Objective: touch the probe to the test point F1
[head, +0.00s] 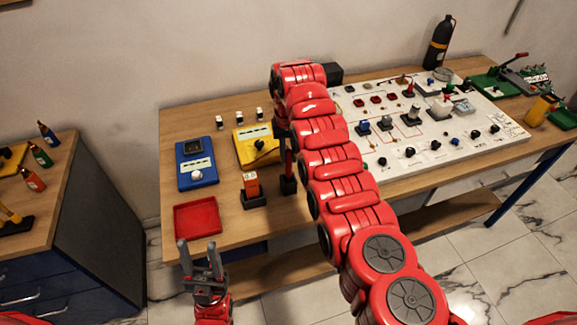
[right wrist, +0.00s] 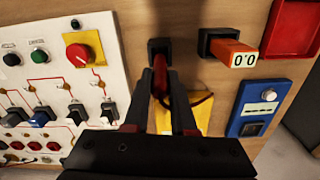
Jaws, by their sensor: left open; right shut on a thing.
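The red probe (head: 289,161) stands in a small black holder (head: 289,186) on the wooden bench. My right gripper (right wrist: 161,88) is shut on the probe, which also shows between the fingers in the right wrist view (right wrist: 160,70). The probe's lower end is hidden in the holder. The white test panel (head: 376,158) with knobs, switches and red traces lies to the right. I cannot tell which of its points is F1; my right arm covers part of the panel. My left gripper (head: 201,262) is open and empty in front of the bench, near the red tray.
An orange meter reading 0.0 (head: 251,184) stands left of the probe holder. A red tray (head: 196,218), a blue device (head: 196,164) and a yellow device (head: 252,147) lie on the bench. A black bottle (head: 438,45) and green devices (head: 490,86) stand to the right.

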